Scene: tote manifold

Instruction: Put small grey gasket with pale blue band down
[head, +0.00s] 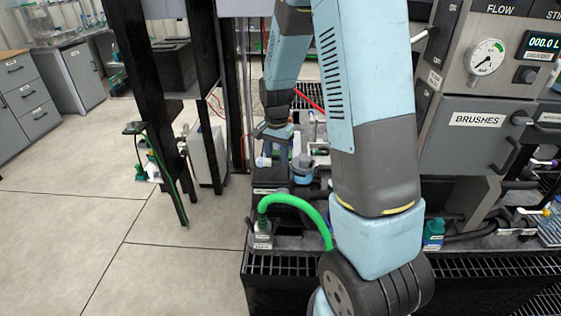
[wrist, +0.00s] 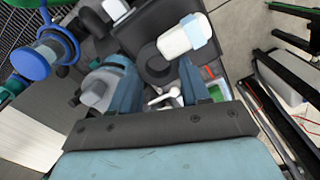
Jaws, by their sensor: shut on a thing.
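My gripper (wrist: 158,88) reaches down over a crowded bench, its two blue-grey fingers apart with a small pale grey piece (wrist: 163,95) between them. I take this piece for the gasket, though its pale blue band cannot be made out. Its lower part is hidden by the gripper's dark palm bar. In the head view my gripper (head: 273,132) is small and dark, above the far left part of the bench, and the held piece cannot be made out there.
A grey rounded object (wrist: 96,90) is beside the left finger. A green hose (head: 292,199) arches over the near bench. A dark upright post (head: 150,100) stands to the left.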

